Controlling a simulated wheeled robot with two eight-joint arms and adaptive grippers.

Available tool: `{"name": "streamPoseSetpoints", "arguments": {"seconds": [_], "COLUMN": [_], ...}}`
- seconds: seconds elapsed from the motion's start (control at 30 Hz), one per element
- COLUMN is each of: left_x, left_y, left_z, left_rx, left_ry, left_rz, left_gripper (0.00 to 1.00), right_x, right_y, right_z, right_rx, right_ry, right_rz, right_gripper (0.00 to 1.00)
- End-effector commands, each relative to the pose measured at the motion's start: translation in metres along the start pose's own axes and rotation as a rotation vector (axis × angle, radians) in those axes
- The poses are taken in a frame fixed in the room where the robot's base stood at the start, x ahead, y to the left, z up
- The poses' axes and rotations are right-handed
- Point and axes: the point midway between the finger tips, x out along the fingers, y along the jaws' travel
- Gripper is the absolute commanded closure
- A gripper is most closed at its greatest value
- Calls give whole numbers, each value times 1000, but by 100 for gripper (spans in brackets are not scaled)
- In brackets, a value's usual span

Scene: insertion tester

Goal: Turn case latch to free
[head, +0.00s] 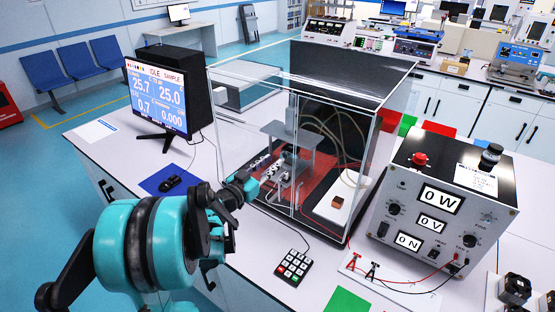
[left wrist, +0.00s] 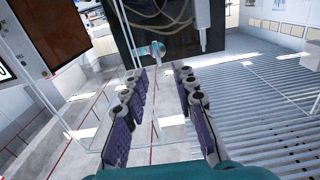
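The glass case (head: 300,130) stands on the bench with its front facing me. A small rounded teal and pale fitting (left wrist: 150,50) shows in the left wrist view, just beyond my fingertips. It may be the case latch, but its setting is too small to read. My left gripper (head: 246,184) is close to the case's front left side in the head view, its fingers hard to make out. In the left wrist view its two purple-padded fingers (left wrist: 162,76) are spread apart with nothing between them; the fitting appears ahead, apart from them. My right gripper is not in view.
A monitor (head: 158,98) stands left of the case and a power supply box (head: 437,200) stands right. A blue mat (head: 160,181) and a keypad (head: 293,267) lie on the bench. A green mat (head: 347,302) lies at the front edge.

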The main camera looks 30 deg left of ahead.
Motion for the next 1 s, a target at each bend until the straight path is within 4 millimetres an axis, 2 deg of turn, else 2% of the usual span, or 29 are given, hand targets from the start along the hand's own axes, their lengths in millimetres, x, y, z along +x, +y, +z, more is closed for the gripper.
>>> {"name": "streamPoseSetpoints", "arguments": {"seconds": [0.1, 0.23, 0.4, 0.6, 0.63, 0.73, 1.0], "left_x": [21, 37, 45, 45, 45, 45, 45], "left_y": [1, 1, 1, 1, 1, 1, 1], "left_z": [1, 1, 0, 0, 0, 0, 0], "left_rx": [0, -1, -1, -1, -1, -1, -4], "left_ry": [-1, -1, -1, -1, -1, -1, -1], "left_rz": [3, 3, 1, 1, 1, 1, 1], "left_gripper": [72, 72, 72, 72, 75, 100, 100], "right_x": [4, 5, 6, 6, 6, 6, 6], "right_y": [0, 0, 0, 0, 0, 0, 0], "right_z": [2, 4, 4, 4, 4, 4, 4], "right_rx": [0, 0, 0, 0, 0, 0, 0], "right_ry": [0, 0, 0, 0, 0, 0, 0], "right_rz": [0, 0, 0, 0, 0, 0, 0], "right_gripper": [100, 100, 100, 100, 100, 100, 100]}}
